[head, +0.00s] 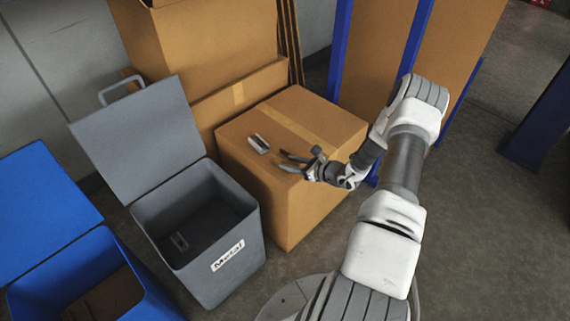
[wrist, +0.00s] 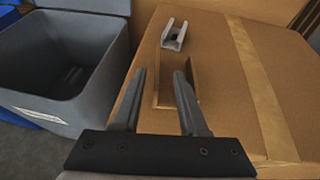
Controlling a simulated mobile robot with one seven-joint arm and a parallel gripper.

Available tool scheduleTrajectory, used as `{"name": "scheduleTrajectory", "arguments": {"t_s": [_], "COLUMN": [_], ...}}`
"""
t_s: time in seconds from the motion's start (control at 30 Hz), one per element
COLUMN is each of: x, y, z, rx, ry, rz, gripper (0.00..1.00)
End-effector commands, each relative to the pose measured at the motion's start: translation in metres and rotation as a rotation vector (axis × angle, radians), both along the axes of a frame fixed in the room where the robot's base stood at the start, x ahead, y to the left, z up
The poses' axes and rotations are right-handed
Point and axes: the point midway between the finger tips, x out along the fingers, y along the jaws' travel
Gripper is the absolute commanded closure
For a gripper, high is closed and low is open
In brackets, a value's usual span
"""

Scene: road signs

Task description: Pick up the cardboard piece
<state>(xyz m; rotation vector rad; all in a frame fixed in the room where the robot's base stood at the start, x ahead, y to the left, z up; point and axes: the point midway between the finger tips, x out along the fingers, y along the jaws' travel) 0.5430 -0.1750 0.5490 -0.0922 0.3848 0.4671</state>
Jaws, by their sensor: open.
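A brown cardboard piece (wrist: 192,78) lies on top of the large cardboard box, near its edge on the metal bin's side, and looks like a shallow channel. Its colour nearly matches the box. In the wrist view my gripper (wrist: 160,75) is open, its two grey fingers reaching over the near part of the piece, with nothing clamped. In the head view my gripper (head: 284,161) hovers over the box top from the right, and I cannot make out the piece clearly there.
A grey metal bracket (wrist: 174,36) lies just beyond the piece on the box (head: 318,190). The open grey bin (head: 245,255) labelled "Metal" stands left of the box, with a blue bin (head: 157,300) further left. Stacked boxes (head: 205,45) and blue posts (head: 341,45) stand behind.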

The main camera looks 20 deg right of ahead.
Motion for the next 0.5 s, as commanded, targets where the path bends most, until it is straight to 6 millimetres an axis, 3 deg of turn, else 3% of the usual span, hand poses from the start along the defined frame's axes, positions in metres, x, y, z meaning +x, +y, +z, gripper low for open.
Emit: {"name": "scheduleTrajectory", "arguments": {"t_s": [0.23, 0.5], "x": [0.012, 0.042], "y": [0.008, 0.026], "z": [-0.007, -0.020], "rx": [-0.001, -0.001], "ry": [0.001, -0.001], "rz": [0.002, 0.002], "gripper": [0.57, 0.57]}}
